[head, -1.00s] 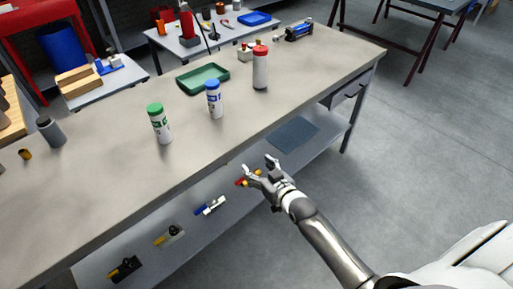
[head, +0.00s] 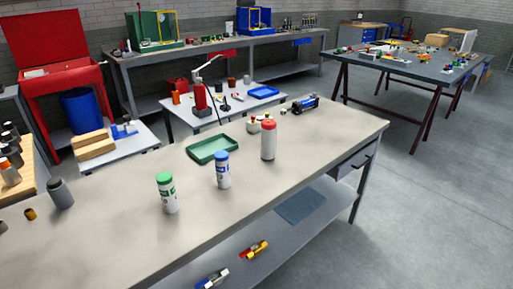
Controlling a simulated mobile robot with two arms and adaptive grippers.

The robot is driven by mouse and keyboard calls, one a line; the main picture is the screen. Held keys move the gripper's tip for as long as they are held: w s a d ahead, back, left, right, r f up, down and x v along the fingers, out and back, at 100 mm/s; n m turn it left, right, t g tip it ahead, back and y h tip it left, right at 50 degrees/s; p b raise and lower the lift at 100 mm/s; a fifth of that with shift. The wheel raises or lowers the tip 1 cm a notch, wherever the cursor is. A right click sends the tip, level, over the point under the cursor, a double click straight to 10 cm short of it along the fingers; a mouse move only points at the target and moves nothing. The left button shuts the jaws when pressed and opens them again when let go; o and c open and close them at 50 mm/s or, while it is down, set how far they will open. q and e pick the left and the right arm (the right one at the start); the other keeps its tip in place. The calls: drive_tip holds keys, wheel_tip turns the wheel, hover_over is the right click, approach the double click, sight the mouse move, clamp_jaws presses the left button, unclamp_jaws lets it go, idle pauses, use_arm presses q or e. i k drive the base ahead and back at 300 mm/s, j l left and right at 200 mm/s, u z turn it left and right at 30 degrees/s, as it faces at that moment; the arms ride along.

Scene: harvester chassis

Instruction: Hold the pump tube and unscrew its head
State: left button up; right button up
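No part is clearly recognisable as the pump tube or its head. A blue cylinder with dark ends (head: 306,104) lies at the far right end of the near workbench and may be the pump. A small pale fitting (head: 254,125) with a dark top lies near it. A grey cylinder (head: 60,194) stands at the left of the bench, with a small brass-coloured piece (head: 30,214) beside it. Neither of my grippers is in view.
White bottles with a red cap (head: 268,142), a blue cap (head: 222,171) and a green cap (head: 167,194) stand on the workbench (head: 320,133). A green tray (head: 213,149) lies behind them. The bench's middle front is clear. Open floor lies to the right.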

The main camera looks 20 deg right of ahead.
sight(268, 137)
drive_tip(key=i+l+u, duration=0.1)
drive_tip(key=l+u, duration=0.75)
drive_tip(key=l, duration=0.1)
